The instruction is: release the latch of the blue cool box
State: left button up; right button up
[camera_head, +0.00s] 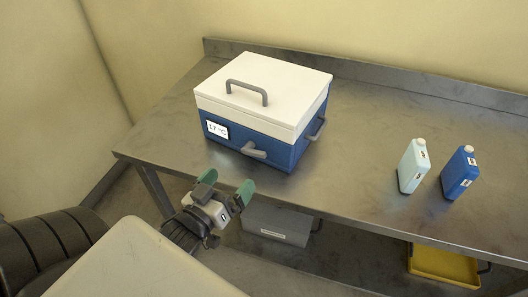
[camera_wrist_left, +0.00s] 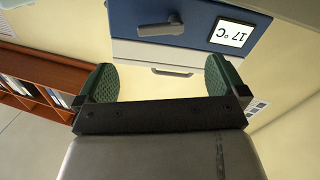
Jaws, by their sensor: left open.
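The blue cool box (camera_head: 230,135) stands on the metal table with its white lid (camera_head: 275,82) down. Its grey latch (camera_head: 254,151) sits on the blue front face, right of a display reading 17 °C (camera_head: 217,130). The left wrist view shows the box upside down, with the latch (camera_wrist_left: 161,27) beyond and between the fingers. My left gripper (camera_head: 228,184) is open and empty, with green finger pads, in front of and below the latch, apart from it. It also shows in the left wrist view (camera_wrist_left: 162,78). My right gripper is not in view.
A pale bottle (camera_head: 412,168) and a blue bottle (camera_head: 459,174) stand on the table (camera_head: 350,180) to the right. A grey bin (camera_head: 277,222) and a yellow bin (camera_head: 443,265) are below the tabletop. The table between box and bottles is clear.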

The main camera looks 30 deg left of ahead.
aim_at(252, 153)
pick_arm(q)
jog(key=w, duration=0.4)
jog(key=w+p, duration=0.1)
jog(key=w, duration=0.4)
jog(key=shift+w+a, duration=0.2)
jog(key=shift+w, duration=0.6)
